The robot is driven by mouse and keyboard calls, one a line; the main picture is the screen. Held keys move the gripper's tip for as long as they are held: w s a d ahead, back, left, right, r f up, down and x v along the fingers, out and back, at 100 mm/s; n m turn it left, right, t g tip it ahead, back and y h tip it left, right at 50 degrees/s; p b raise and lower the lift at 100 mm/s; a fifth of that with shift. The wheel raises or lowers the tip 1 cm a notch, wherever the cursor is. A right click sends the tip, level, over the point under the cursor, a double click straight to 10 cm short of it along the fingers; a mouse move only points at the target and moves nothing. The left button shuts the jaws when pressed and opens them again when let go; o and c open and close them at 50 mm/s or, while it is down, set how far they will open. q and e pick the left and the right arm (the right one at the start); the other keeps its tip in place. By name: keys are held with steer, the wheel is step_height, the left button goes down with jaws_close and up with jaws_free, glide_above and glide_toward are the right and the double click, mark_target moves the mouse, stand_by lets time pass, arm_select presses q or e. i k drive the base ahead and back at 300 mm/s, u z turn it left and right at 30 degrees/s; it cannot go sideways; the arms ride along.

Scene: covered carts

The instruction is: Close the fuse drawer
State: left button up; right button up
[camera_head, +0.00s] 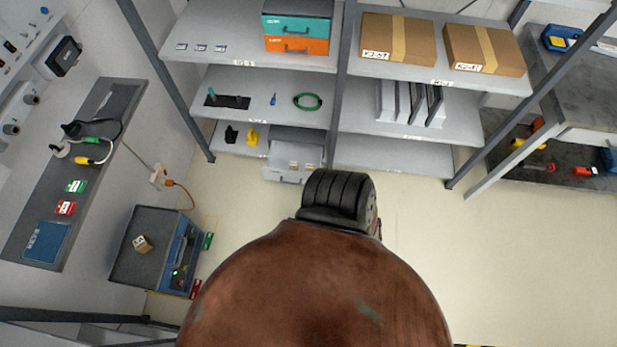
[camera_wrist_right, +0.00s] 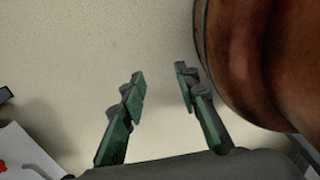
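I cannot tell for sure which drawer is the fuse drawer. On the top shelf, a drawer unit has a teal drawer (camera_head: 297,24) above an orange drawer (camera_head: 297,46), each with a dark handle. On the lowest shelf level, a grey drawer unit (camera_head: 294,176) sticks out past the shelf's front and has small pale items on top or inside. My right gripper (camera_wrist_right: 160,76) shows in the right wrist view, its two green-grey fingers apart with nothing between them, over pale floor. Neither gripper shows in the head view.
Cardboard boxes (camera_head: 398,38) stand on the right shelf bay. A dark workbench (camera_head: 572,85) is at far right, and a wall counter (camera_head: 48,225) at left. A blue-fronted cabinet (camera_head: 150,255) stands at lower left. The floor (camera_head: 490,240) on the right is clear.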

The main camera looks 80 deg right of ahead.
mark_target(295, 154)
steer(key=z, duration=2.7)
steer(key=k, duration=1.15)
steer(key=z, duration=1.35)
steer(key=i, duration=0.8)
steer(key=u, duration=0.55)
steer(key=i, duration=0.8)
steer(key=u, duration=0.85)
